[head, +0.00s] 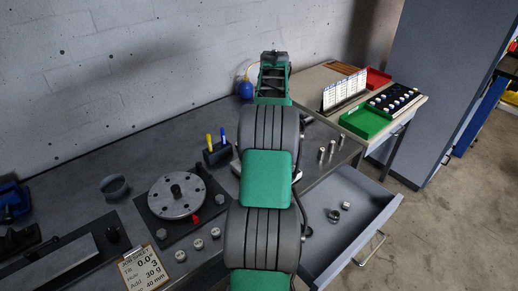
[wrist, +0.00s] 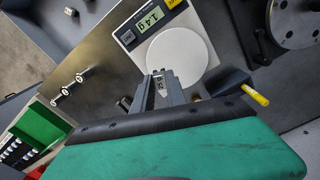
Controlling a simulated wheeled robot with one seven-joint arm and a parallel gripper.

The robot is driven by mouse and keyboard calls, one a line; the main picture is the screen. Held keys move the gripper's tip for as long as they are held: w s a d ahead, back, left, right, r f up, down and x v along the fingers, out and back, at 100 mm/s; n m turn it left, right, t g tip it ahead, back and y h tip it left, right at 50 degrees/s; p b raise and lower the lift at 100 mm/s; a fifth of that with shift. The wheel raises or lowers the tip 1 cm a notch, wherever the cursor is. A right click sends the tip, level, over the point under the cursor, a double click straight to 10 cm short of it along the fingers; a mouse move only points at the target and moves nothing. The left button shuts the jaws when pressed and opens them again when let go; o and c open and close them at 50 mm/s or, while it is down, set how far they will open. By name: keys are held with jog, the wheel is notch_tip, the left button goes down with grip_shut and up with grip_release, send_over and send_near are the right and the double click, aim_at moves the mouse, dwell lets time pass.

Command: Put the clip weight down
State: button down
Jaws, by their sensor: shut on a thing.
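My gripper (wrist: 160,85) is shut on the clip weight (wrist: 161,80), a small pale metal piece between its fingertips in the wrist view. The gripper is over the near side of the scale's round white pan (wrist: 180,52). I cannot tell whether the clip weight touches the pan. The scale's display (wrist: 150,21) reads about 1.4 g. In the head view my arm hides the gripper, the clip weight and most of the scale.
A pen holder (head: 217,154) and the rotor disc (head: 177,196) stand left of my arm. Metal posts (head: 326,152) stand to its right. A side table carries a green bin (head: 366,121) and a black weight rack (head: 394,99).

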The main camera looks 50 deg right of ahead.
jog(key=w+f, duration=0.1)
jog(key=w+a+f, duration=0.1)
jog(key=f, duration=0.1)
jog(key=w+a+f+p, duration=0.1)
jog(key=f, duration=0.1)
jog(key=shift+a, duration=0.2)
jog(key=f, duration=0.3)
jog(key=shift+w+f, duration=0.1)
jog(key=shift+w, duration=0.1)
jog(key=shift+f, duration=0.3)
jog(key=c, duration=1.3)
grip_release()
jog(key=shift+c, duration=0.2)
jog(key=shift+r, duration=0.1)
